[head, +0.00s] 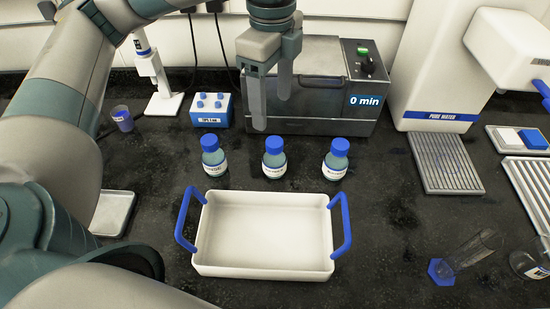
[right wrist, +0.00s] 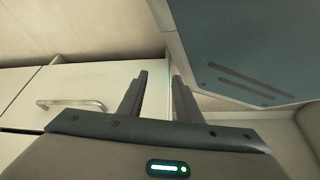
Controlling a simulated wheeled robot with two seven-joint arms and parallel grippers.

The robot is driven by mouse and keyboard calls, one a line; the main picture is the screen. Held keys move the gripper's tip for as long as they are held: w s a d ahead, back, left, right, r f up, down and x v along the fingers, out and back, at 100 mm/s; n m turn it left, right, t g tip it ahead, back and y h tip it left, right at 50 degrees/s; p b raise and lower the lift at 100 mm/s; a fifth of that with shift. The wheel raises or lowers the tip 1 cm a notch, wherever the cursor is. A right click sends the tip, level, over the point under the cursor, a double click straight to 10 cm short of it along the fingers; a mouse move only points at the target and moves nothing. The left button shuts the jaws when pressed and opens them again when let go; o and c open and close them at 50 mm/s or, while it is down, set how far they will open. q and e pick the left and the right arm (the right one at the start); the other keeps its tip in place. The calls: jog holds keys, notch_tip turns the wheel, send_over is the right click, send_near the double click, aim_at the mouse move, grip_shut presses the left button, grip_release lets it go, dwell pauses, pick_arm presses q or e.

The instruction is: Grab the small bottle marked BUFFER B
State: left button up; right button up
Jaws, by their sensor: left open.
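Three small bottles with blue caps and white labels stand upright in a row behind the tray in the head view: a left bottle (head: 213,157), a middle bottle (head: 274,160) and a right bottle (head: 335,162). Their labels are too small to read, so I cannot tell which is BUFFER B. My left gripper (head: 271,112) is open and empty, pointing down above and behind the middle bottle, apart from it. My right gripper (right wrist: 159,75) shows only in the right wrist view, with its fingers apart and nothing between them.
An empty white tray (head: 206,240) with blue handles lies in front of the bottles. Behind them stand a metal box (head: 330,125) reading 0 min and a blue tip box (head: 211,112). A water dispenser (head: 430,75) is at right.

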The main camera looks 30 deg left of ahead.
aim_at(273, 141)
pick_arm(q)
notch_tip(273, 141, down, 10)
jog(key=shift+s+r+p, duration=0.1)
jog(key=shift+r+p, duration=0.05)
jog(key=shift+p, duration=0.35)
jog(key=shift+f, duration=1.05)
notch_tip(273, 141, down, 4)
jog(key=shift+d+f+p, duration=0.15)
jog(key=shift+f+p, duration=0.1)
jog(key=shift+p, duration=0.35)
pick_arm(e)
jog(key=s+d+f+g, duration=0.1)
jog(key=s+d+g, duration=0.1)
jog(key=s, duration=0.6)
jog(key=shift+s+d+f+h, duration=0.2)
jog(key=shift+s+d+h, duration=0.15)
jog(key=shift+d, duration=0.3)
jog(key=shift+w, duration=0.1)
